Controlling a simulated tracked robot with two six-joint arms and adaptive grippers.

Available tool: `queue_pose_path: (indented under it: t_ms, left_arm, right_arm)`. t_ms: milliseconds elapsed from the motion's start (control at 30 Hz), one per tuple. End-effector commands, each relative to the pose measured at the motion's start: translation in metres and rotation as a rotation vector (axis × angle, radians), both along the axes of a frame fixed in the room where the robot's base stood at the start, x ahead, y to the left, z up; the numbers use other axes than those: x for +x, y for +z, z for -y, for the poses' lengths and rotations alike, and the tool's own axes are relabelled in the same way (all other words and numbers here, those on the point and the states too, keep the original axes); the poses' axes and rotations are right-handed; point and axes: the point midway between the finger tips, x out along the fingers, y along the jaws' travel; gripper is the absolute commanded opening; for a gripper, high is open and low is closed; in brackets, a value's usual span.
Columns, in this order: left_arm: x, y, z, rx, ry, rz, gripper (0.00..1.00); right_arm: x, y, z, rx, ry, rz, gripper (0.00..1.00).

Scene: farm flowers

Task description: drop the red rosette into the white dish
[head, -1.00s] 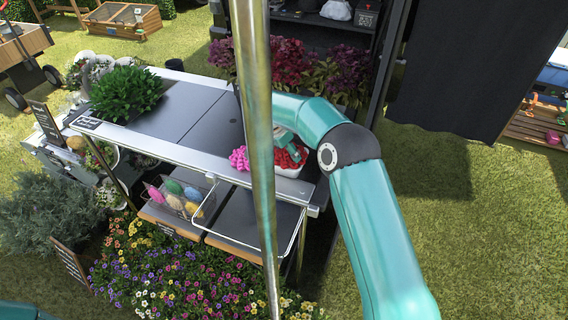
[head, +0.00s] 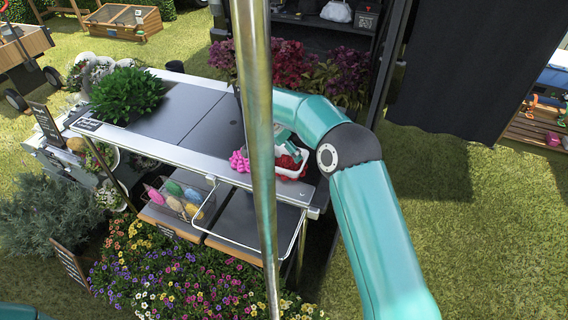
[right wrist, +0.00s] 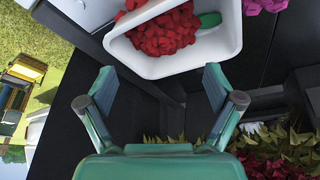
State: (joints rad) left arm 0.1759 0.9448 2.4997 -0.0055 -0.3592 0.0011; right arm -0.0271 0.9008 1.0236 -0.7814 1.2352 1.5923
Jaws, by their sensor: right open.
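The white dish (right wrist: 190,62) is at the top of the right wrist view. The red rosette (right wrist: 163,32) lies inside it as a bumpy red mass, beside a small green piece (right wrist: 209,20). In the head view the dish (head: 303,172) stands at the right end of the table, with the red (head: 287,162) inside its rim. My right gripper (right wrist: 160,78) is open, with nothing between its fingers, and the dish lies beyond the fingertips. In the head view my right gripper (head: 285,138) is partly hidden by a pole and its arm. My left gripper is out of view.
A pink flower clump (head: 239,161) sits just left of the dish. A metal pole (head: 257,120) cuts through the head view. A green leafy plant (head: 125,93) stands at the table's left end. Dark red plants (head: 300,65) grow behind. The table's middle (head: 185,110) is clear.

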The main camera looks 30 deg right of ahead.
Motion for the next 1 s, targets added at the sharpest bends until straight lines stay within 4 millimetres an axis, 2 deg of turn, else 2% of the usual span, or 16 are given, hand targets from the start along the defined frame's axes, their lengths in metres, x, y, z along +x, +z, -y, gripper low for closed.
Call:
queue_pose_path:
  t_ms: [300, 500, 667, 1000]
  left_arm:
    - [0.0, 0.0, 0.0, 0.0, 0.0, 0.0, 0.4]
    - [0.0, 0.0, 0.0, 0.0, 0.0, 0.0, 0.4]
    - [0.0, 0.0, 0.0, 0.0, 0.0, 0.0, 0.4]
    - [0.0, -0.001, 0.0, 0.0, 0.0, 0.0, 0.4]
  right_arm:
    - [-0.005, 0.06, -0.024, 0.0, 0.001, 0.004, 0.91]
    - [-0.007, 0.083, -0.034, 0.001, 0.0, 0.002, 0.91]
    - [-0.008, 0.089, -0.037, 0.001, 0.0, 0.001, 0.91]
    - [-0.008, 0.089, -0.037, 0.001, 0.001, 0.0, 0.91]
